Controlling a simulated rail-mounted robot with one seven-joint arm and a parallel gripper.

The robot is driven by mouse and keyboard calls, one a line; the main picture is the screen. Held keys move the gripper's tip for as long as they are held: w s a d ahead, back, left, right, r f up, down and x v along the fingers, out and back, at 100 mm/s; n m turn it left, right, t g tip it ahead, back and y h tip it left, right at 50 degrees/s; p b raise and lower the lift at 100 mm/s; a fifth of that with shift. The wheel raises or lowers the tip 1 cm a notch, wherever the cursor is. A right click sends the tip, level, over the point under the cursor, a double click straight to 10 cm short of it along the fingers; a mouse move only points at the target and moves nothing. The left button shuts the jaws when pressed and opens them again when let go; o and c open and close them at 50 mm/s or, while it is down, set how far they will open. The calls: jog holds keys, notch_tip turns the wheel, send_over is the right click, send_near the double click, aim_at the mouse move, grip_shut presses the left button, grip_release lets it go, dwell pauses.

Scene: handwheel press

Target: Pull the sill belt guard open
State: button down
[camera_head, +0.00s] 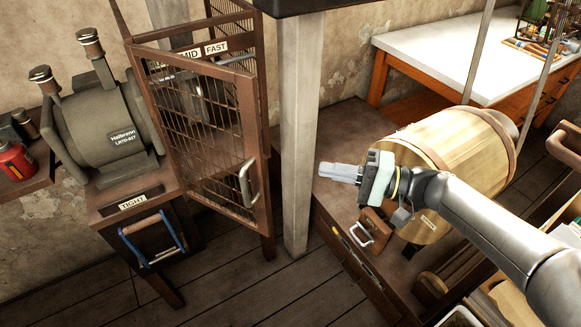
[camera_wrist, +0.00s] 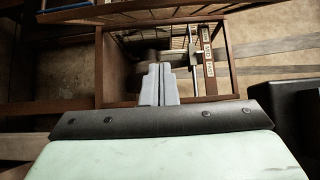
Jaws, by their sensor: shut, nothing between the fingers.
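The belt guard is a brown-framed wire-mesh door (camera_head: 203,130) at the left centre of the head view. It has a pale curved handle (camera_head: 246,183) on its right side. Its top edge slants away from the cage top, so it looks partly swung out; how far is hard to tell. My gripper (camera_head: 322,171) is shut and empty, right of the door and its handle and apart from both, beyond a pale post. In the wrist view its closed fingers (camera_wrist: 158,72) point toward a brown frame (camera_wrist: 228,62) with mesh and labels inside.
The pale post (camera_head: 299,130) stands between my gripper and the guard. A wooden barrel (camera_head: 450,150) is behind my wrist. The floor before the guard is clear.

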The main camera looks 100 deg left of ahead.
jog(key=s+d+p, duration=0.1)
jog(key=s+d, duration=0.3)
jog(key=s, duration=0.6)
jog(key=shift+s+p, duration=0.35)
jog(key=shift+p, duration=0.05)
